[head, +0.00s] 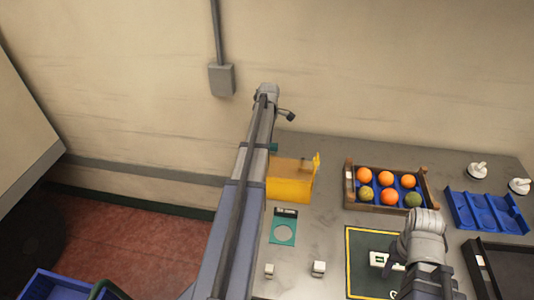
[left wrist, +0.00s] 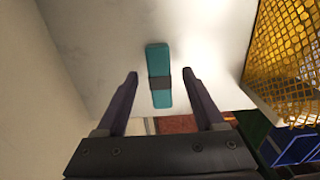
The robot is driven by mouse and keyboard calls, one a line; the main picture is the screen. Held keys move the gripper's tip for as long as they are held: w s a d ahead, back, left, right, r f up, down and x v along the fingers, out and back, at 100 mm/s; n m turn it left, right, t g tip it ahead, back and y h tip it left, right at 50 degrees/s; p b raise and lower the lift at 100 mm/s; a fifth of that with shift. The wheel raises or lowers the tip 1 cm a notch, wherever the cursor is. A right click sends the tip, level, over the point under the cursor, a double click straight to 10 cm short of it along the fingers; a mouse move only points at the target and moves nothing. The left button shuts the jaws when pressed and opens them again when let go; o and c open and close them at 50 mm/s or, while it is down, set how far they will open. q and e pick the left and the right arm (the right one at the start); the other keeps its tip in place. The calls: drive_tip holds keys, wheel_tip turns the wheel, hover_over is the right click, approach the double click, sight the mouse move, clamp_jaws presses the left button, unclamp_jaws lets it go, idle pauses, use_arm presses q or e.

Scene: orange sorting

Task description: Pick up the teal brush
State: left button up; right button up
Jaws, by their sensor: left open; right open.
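The teal brush (left wrist: 158,60) shows in the left wrist view as a teal bar with a dark band around its middle, lying on the grey surface. In the head view only a small teal bit (head: 273,147) shows beside my left arm, which hides the rest. My left gripper (left wrist: 160,73) is open, its two fingers on either side of the brush in the picture; I see no contact. My right gripper (head: 394,263) is open at the front right, over the dark mat near a white block; its fingers are partly hidden by its arm.
A yellow mesh basket (head: 289,190) stands close to the right of my left arm. A wooden crate (head: 349,186) holds oranges and greenish fruit. A blue tray (head: 487,210), a dark tray (head: 505,265), a teal scale (head: 284,214) and small white blocks (head: 318,268) are on the table. The wall is behind.

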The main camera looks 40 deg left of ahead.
use_arm(q)
drive_tip(key=shift+f+b, duration=0.35)
drive_tip(key=shift+f, duration=0.55)
drive_tip(key=shift+r, duration=0.1)
drive_tip(key=shift+c, duration=0.2)
clamp_jaws()
